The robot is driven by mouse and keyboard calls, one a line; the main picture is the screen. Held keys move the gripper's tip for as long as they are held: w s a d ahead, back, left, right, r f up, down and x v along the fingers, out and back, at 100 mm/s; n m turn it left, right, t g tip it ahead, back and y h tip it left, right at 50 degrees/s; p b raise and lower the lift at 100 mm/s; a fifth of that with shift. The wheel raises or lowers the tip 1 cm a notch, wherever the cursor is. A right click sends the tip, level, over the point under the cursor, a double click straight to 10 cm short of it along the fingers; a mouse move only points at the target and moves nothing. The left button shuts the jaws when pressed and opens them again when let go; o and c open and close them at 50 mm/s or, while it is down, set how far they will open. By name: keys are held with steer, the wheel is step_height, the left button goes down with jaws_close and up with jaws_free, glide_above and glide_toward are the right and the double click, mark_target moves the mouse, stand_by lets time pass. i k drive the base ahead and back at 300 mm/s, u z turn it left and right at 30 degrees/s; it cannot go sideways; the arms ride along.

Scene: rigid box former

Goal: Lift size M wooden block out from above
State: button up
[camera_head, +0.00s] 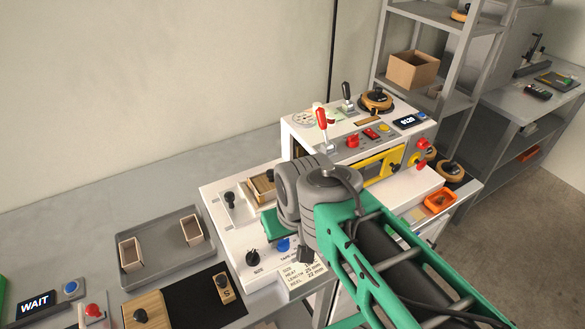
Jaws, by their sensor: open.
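A light wooden block (262,188) sits in the fixture on the white machine's left deck, partly hidden by my wrist. No letter is readable on it, so I cannot confirm that it is size M. My gripper (271,224) is just in front of and to the right of this block, over the deck. Its green body shows beside the grey wrist, but its fingertips are hidden. I see nothing held. On the black mat lie a small knobbed block marked S (222,288) and a larger knobbed wooden block (147,310), whose letter is not visible.
A grey tray (160,270) with two small open boxes stands on the left bench. The white machine (240,240) carries knobs, and a red lever (321,117) stands behind my wrist. A WAIT display (36,303) is at lower left. Shelves rise at the back right.

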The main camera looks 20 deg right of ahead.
mark_target(264, 184)
steer(key=z, duration=0.15)
steer(key=k, duration=0.5)
steer(key=z, duration=1.4)
steer(key=i, duration=0.65)
steer(key=u, duration=2.95)
